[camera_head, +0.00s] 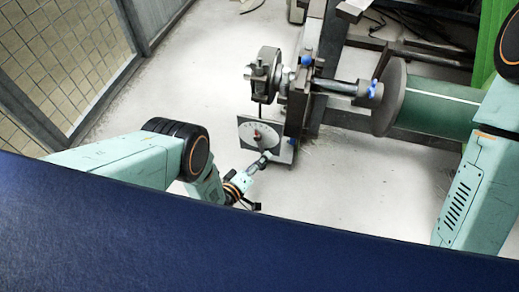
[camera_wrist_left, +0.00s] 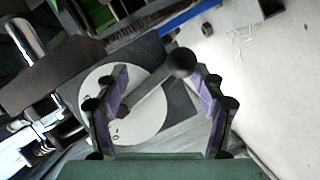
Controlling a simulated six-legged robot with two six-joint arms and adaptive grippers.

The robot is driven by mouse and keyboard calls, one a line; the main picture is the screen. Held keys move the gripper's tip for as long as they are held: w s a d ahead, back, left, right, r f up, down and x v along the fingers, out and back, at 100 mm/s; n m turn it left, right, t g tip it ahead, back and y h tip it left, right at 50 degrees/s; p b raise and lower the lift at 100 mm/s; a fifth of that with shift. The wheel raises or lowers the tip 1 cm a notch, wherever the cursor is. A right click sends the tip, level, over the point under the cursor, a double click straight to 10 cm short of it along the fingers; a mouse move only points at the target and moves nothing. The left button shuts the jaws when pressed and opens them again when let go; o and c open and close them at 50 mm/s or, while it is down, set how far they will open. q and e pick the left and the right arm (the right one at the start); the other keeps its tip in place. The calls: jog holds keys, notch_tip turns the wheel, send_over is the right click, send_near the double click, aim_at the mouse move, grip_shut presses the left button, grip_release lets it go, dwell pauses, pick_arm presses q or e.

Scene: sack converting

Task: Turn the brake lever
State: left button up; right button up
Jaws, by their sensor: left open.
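The brake lever (camera_wrist_left: 150,92) is a grey bar across a white round dial (camera_wrist_left: 92,100) on a dark square plate, ending in a black ball knob (camera_wrist_left: 182,62). In the head view the dial plate (camera_head: 252,128) is fixed low on the machine stand. My left gripper (camera_head: 264,160) is at the plate's lower edge. In the left wrist view its two fingers (camera_wrist_left: 163,85) are open on either side of the lever, and the knob shows nearer the right finger. I cannot tell whether they touch. My right gripper is out of view.
Above the dial stand a machine frame (camera_head: 302,88) and a shaft with blue knobs. A green roll with a grey flange (camera_head: 389,98) lies to the right. A mesh fence (camera_head: 65,55) runs along the left. The pale floor (camera_head: 205,85) between fence and machine is clear.

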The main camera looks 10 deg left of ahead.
pick_arm(q)
jog(key=r, duration=0.4)
jog(key=shift+w+d+r, duration=0.15)
jog(key=shift+w+r, duration=0.05)
jog(key=shift+r, duration=1.3)
jog(key=shift+f, duration=0.1)
